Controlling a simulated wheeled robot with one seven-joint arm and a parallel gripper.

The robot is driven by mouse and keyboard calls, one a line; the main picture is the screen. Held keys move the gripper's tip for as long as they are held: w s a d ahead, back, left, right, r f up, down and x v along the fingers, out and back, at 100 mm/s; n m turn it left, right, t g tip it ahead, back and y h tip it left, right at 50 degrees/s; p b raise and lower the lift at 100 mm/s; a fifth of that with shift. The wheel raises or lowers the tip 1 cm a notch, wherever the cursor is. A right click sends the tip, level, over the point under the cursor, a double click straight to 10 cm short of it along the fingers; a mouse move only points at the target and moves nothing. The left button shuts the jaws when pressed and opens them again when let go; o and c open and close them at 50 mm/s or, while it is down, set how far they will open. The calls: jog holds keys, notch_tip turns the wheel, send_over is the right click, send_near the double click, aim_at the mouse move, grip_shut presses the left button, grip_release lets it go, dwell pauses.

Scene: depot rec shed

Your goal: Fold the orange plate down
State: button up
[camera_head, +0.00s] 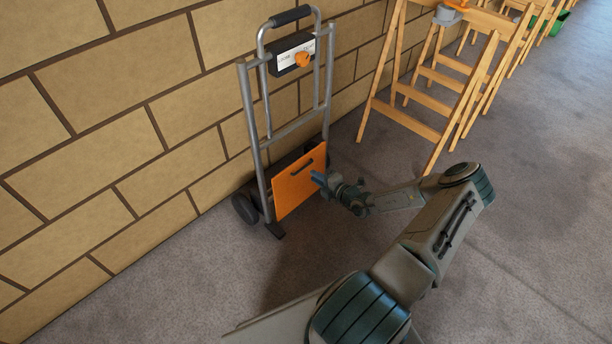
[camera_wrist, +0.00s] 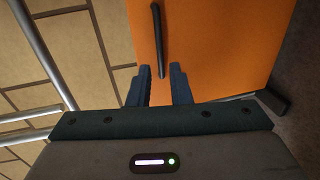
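The orange plate (camera_head: 299,184) stands folded up, nearly upright, against the lower frame of a grey hand truck (camera_head: 257,135). A dark bar handle (camera_head: 301,167) is on the plate's upper part. My gripper (camera_head: 318,178) is just in front of the plate's right side, close to the handle. In the wrist view the plate (camera_wrist: 215,45) fills the upper right, and the handle (camera_wrist: 158,40) lies ahead of my two fingers (camera_wrist: 163,72). The fingers are apart with a gap between them, and nothing shows held. The handle's lower end is near the fingertips; I cannot tell whether they touch.
A black box with an orange knob (camera_head: 302,60) is on the truck's upper frame, below a black grip (camera_head: 291,15). A brick wall (camera_head: 120,120) is behind. Wooden ladders (camera_head: 430,75) stand at the back right. The grey floor (camera_head: 530,220) at right is clear.

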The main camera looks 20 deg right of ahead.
jog(key=b+x, duration=0.1)
jog(key=x, duration=0.4)
jog(key=shift+w, duration=0.25)
grip_shut()
jog(key=shift+s, duration=0.15)
